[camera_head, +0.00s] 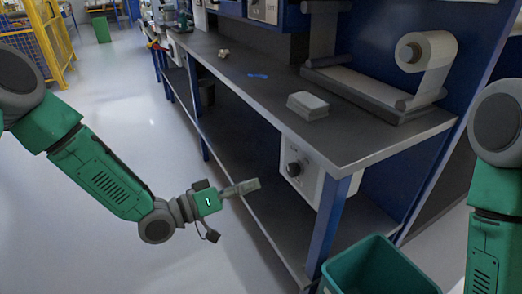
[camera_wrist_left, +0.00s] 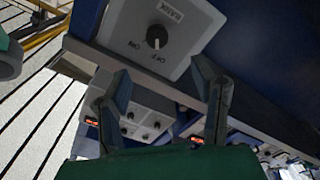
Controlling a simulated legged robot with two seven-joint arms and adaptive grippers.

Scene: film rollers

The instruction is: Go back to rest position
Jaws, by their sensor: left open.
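My left gripper (camera_head: 240,187) hangs in the air in front of the bench, below the level of the dark worktop (camera_head: 225,75). In the left wrist view the gripper (camera_wrist_left: 168,95) has its two fingers apart with nothing between them. Beyond the fingers, the wrist view shows a grey control box with a black knob (camera_wrist_left: 156,37) marked ON and OFF. In the head view a white box with a black knob (camera_head: 294,169) is fixed under the worktop. My right arm (camera_head: 494,200) comes down the right edge, and its gripper is out of view.
A film roll (camera_head: 427,50) sits on a roller stand at the back right of the worktop. A grey block (camera_head: 308,105), a blue item (camera_head: 257,76) and small beige pieces (camera_head: 223,54) lie on top. A green bin (camera_head: 375,268) stands at the front right. The floor at left is clear.

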